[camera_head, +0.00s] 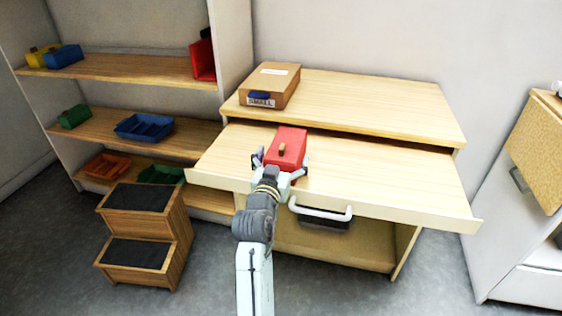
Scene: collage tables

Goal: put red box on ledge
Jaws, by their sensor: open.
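A red box (290,139) with a small tan knob or handle lies on the lower pale wood surface (390,180) of the desk. My gripper (280,166) is at the near end of the red box, its dark fingers spread to either side. The fingers look open; whether they touch the box I cannot tell. A raised wooden ledge (375,103) runs along the back of the desk, above and behind the red box.
A brown cardboard box (270,84) takes the left end of the ledge; its middle and right are clear. A white handle (320,212) sticks out from the desk front. Shelves (120,68) with coloured bins and a step stool (138,253) stand left, a white cabinet (520,240) right.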

